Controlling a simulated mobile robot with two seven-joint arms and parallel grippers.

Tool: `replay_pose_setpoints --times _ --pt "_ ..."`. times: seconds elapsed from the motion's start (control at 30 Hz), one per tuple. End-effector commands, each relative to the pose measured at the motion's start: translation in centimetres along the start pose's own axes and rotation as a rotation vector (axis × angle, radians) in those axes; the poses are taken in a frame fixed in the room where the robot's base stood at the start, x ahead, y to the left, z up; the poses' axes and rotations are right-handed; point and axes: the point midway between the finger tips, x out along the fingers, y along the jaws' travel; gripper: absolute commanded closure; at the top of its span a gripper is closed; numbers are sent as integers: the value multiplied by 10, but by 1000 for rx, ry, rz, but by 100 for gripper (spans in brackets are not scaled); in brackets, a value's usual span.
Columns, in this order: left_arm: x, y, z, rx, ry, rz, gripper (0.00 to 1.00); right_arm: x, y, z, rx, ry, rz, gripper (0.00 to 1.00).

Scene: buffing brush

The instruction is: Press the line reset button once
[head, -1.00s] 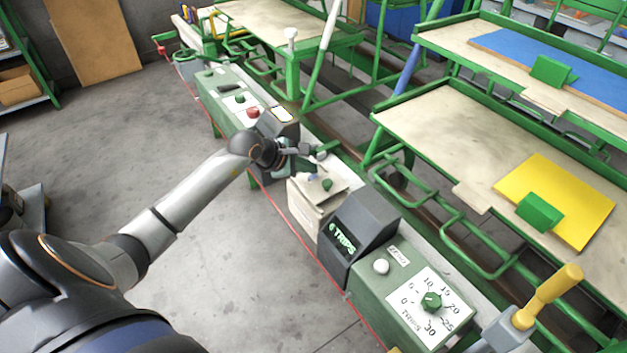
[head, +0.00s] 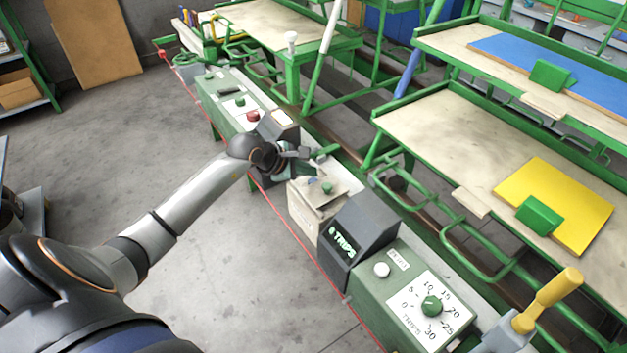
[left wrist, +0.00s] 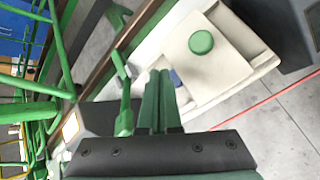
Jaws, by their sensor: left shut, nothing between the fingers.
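The cream control box (head: 308,212) carries a round green button (head: 327,188) on its top. In the left wrist view the green button (left wrist: 201,42) is to the right of my fingers, with a small blue part beside them. A white round button (head: 381,270) sits on the green console, next to a small label that I cannot read for sure. Which button is the line reset is not clear. My left gripper (head: 303,153) is shut and empty, above the machine line just behind the cream box. It also shows in the left wrist view (left wrist: 160,74), apart from the green button. My right gripper is not in view.
A dark TRIPS display (head: 357,232) stands between the cream box and a green dial (head: 432,306). Farther up are a red button (head: 253,116) and a smaller green button (head: 240,101). A green lever (head: 325,151) is close beside my fingers. Green-framed tables stand to the right.

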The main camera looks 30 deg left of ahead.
Motion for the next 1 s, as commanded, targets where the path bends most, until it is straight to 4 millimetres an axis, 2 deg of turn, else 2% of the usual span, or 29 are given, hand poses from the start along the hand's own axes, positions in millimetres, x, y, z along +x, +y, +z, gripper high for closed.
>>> replay_pose_setpoints --times 0.77,1.0 --pt "0 0 0 0 0 0 100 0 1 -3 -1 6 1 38" --pt "5 -4 -4 1 1 0 100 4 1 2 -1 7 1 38"
